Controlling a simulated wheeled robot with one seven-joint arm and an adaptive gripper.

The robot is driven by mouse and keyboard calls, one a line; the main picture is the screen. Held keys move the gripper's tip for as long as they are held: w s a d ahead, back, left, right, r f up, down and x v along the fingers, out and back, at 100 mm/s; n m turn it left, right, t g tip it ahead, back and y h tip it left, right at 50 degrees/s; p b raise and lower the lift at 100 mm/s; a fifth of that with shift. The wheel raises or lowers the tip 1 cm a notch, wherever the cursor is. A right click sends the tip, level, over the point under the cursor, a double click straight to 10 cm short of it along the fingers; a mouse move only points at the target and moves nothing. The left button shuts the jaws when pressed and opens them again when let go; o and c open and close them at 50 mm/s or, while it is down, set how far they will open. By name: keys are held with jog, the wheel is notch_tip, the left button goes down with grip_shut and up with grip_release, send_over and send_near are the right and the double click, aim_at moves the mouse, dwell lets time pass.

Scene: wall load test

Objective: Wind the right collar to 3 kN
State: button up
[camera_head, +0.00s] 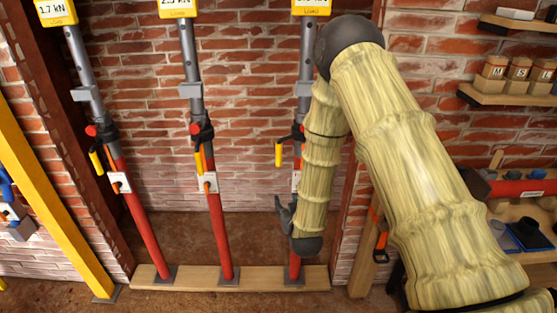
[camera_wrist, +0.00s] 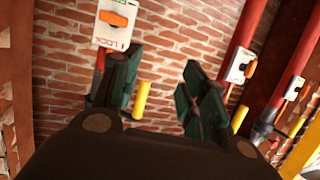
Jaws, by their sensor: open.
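The right prop has a grey upper tube (camera_head: 304,70) and a red lower tube (camera_head: 294,268), partly hidden by my arm. Its dark right collar (camera_head: 298,132) has a yellow handle (camera_head: 279,154) hanging on its left side. The load display (camera_head: 311,6) on top is cut off, so its reading is unclear. My gripper (camera_head: 284,212) is open and empty, below the yellow handle and in front of the lower tube. In the wrist view, the yellow handle (camera_wrist: 142,100) shows beyond and between the spread fingers (camera_wrist: 160,95), apart from them. A lock plate with an orange lever (camera_wrist: 117,20) is near the left finger.
The middle prop (camera_head: 215,230) and left prop (camera_head: 143,235) stand on the same wooden sill (camera_head: 255,275). The left display (camera_head: 55,12) reads 1.7 kN. A yellow beam (camera_head: 50,200) leans at far left. Shelves (camera_head: 510,95) with blocks and tools are at right.

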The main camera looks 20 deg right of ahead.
aim_at(280, 155)
jog(key=w+d+r+t+h, duration=0.1)
jog(key=w+r+t, duration=0.2)
jog(key=w+r, duration=0.5)
jog(key=w, duration=0.3)
jog(key=w+d+r+p, duration=0.1)
jog(key=w, duration=0.2)
jog(key=w+p, duration=0.1)
jog(key=w, duration=0.1)
jog(key=shift+w+d+r, duration=0.15)
jog(key=shift+w+r, duration=0.1)
jog(key=shift+w, duration=0.15)
grip_shut()
